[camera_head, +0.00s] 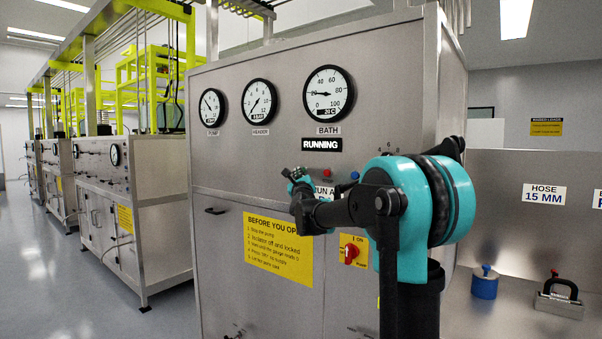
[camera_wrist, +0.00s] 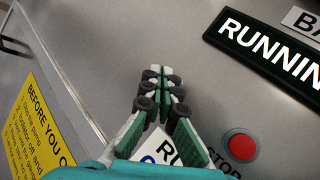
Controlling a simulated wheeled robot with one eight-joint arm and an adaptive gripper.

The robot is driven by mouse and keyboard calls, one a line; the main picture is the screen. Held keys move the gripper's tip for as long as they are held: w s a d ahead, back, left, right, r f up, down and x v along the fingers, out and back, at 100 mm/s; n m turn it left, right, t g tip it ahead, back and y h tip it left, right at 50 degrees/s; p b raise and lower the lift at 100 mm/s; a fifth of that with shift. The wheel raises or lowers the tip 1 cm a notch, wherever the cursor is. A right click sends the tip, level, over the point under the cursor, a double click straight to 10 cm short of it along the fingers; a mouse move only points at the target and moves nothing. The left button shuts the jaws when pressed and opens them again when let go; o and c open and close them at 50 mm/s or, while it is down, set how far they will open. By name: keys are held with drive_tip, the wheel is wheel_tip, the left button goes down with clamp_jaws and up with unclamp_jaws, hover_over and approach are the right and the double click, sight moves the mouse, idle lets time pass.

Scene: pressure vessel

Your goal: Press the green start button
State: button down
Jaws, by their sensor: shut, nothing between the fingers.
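I cannot make out the green start button in either view. A white label starting "RU" (camera_wrist: 157,147) shows in the wrist view, partly covered by my gripper. In the head view the label reads "UN A" (camera_head: 323,191), its left end hidden by my gripper. My gripper (camera_wrist: 160,86) is shut and empty, in front of the steel panel; whether it touches the panel I cannot tell. It also shows in the head view (camera_head: 291,173), left of the red button (camera_head: 327,173). The same red button (camera_wrist: 240,145) with a "STOP" label is right of my fingers in the wrist view.
A lit "RUNNING" sign (camera_head: 321,145) sits above the buttons, under the bath gauge (camera_head: 328,93). A blue button (camera_head: 355,175) is right of the red one. A red rotary switch (camera_head: 351,251) and yellow notice (camera_head: 278,248) are lower. A bench (camera_head: 520,310) stands right.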

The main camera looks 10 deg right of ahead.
drive_tip(key=s+a, duration=0.4)
drive_tip(key=shift+s+a, duration=0.15)
idle(0.5)
idle(0.4)
drive_tip(key=s+d+f+n+g+y, duration=0.1)
drive_tip(key=s+f+n+g, duration=0.2)
drive_tip(key=s+f+n, duration=0.55)
drive_tip(key=s+f+n+g+y, duration=0.25)
drive_tip(key=f+n, duration=0.25)
drive_tip(key=f, duration=0.6)
drive_tip(key=s+d+f+n+g, duration=0.1)
drive_tip(key=s+f+n+g, duration=0.3)
drive_tip(key=s+f+n, duration=0.45)
drive_tip(key=s+d+f+n+g+h, duration=0.1)
drive_tip(key=s+d+f+n+g, duration=0.3)
drive_tip(key=s+f, duration=0.7)
drive_tip(key=s+d+f+n+g+h, duration=0.1)
drive_tip(key=s+d+f+n+g, duration=0.2)
drive_tip(key=s+f, duration=0.8)
drive_tip(key=s+n, duration=0.1)
drive_tip(key=s, duration=0.1)
drive_tip(key=shift+s+d+f+n+g+h, duration=0.15)
drive_tip(key=shift+s+d+n+g+h, duration=0.15)
drive_tip(key=shift+d+n+g+h, duration=0.1)
